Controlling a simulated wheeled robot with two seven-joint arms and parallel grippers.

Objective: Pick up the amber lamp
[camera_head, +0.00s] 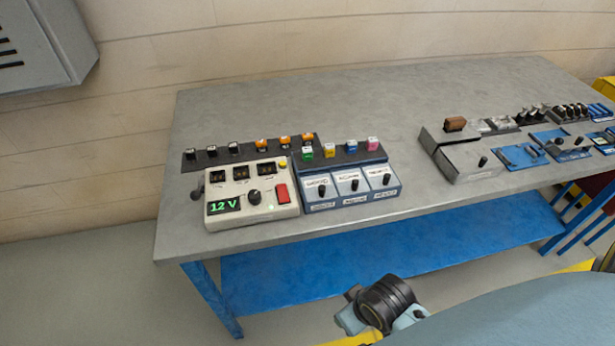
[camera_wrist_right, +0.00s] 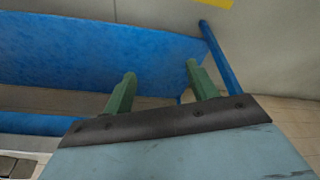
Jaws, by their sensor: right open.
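Several small orange-topped pieces, which look like amber lamps (camera_head: 284,142), stand in a row on the right part of a dark strip (camera_head: 222,158) at the back of the grey table, in the head view. Black-and-white pieces (camera_head: 212,151) stand to their left. I cannot tell which one is meant. My right gripper (camera_wrist_right: 160,76) shows in the right wrist view, with two green fingers apart and nothing between them. It is near the blue lower shelf, away from the lamps. My left gripper is not in view.
A cream tester (camera_head: 243,213) reading 12 V stands in front of the strip. Beside it is a blue switch box (camera_head: 352,199) with coloured pieces behind. A grey box (camera_head: 465,160) and blue trays (camera_head: 520,156) stand at right. The table (camera_head: 370,105) is clear behind.

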